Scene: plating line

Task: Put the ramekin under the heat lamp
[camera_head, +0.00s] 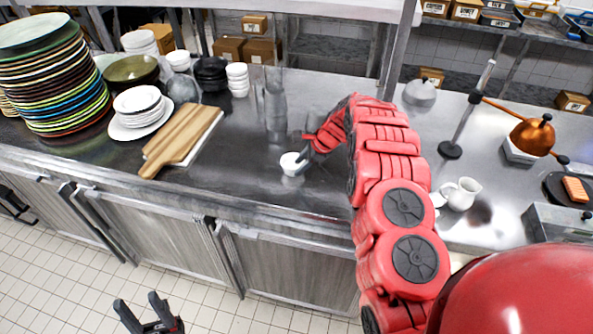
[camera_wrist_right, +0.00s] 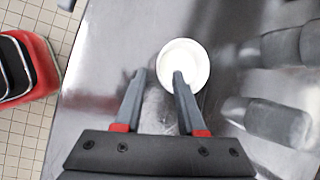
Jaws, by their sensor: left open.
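A small white ramekin (camera_head: 289,164) stands on the steel counter (camera_head: 235,185). My right gripper (camera_head: 305,164) is at the ramekin's right side. In the right wrist view its fingers (camera_wrist_right: 159,76) are apart, with one tip over the inside of the ramekin (camera_wrist_right: 198,58) and the other outside its rim; contact cannot be told. The heat lamp has a copper shade (camera_head: 533,137) on an arm from an upright post (camera_head: 468,110), at the right. A white item (camera_head: 518,152) shows below the shade. My left gripper (camera_head: 143,312) is open and empty, low over the floor.
Stacked plates (camera_head: 60,85), a wooden board (camera_head: 182,140) and white bowls (camera_head: 238,78) stand at the left. Grey cylindrical containers (camera_head: 275,105) stand behind the ramekin. A white jug (camera_head: 461,194) stands right of my right arm. Counter left of the ramekin is clear.

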